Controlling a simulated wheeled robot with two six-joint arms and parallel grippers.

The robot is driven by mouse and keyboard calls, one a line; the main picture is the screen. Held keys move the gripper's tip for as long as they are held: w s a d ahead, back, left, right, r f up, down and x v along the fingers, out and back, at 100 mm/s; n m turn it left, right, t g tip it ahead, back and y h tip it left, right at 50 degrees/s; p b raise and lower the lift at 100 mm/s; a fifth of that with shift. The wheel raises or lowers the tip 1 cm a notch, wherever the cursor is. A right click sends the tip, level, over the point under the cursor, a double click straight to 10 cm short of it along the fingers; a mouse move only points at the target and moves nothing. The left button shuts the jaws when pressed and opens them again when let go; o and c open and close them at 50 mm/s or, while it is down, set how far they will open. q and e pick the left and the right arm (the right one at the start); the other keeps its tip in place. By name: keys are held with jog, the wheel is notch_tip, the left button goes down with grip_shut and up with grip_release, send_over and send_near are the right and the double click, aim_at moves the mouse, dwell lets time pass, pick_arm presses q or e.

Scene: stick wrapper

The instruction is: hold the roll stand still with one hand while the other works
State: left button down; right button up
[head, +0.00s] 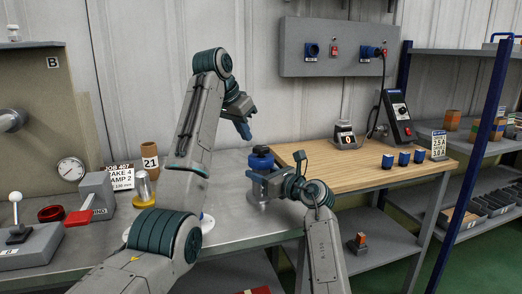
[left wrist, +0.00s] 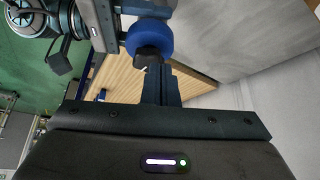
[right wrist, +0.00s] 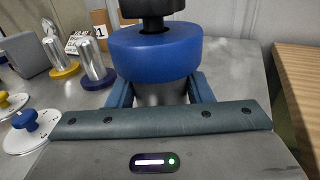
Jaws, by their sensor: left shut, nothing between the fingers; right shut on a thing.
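The roll stand appears as a grey cylinder with a thick blue disc (head: 260,161) and a black knob on top, upright near the bench's right end. In the right wrist view its blue disc (right wrist: 155,52) sits just above my fingers. My right gripper (head: 258,183) is shut on the grey body (right wrist: 160,93) below the disc. My left gripper (head: 246,134) is shut and empty, above and slightly left of the stand. In the left wrist view, the blue disc (left wrist: 150,38) and black knob show beyond my closed fingertips (left wrist: 160,72); whether they touch is unclear.
A wooden table (head: 375,172) at right carries a small timer (head: 345,136), several blue blocks (head: 403,159) and a control box (head: 397,118). On the metal bench, left, are a red-handled device (head: 92,200), a red ring (head: 50,213) and a metal cylinder (head: 142,187).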

aim_at(261, 151)
pick_arm(q)
notch_tip(261, 151, up, 2)
jog(key=shift+r, duration=0.15)
jog(key=shift+s+d+f, duration=0.3)
jog(key=shift+d+f, duration=0.1)
jog(key=shift+f, duration=0.6)
jog(key=shift+s+d+f, duration=0.35)
jog(key=shift+d+f, duration=0.1)
jog(key=shift+f, duration=0.6)
jog(key=shift+s+d+f, duration=0.3)
jog(key=shift+d+f, duration=0.1)
jog(key=shift+f, duration=0.6)
jog(key=shift+w, duration=0.25)
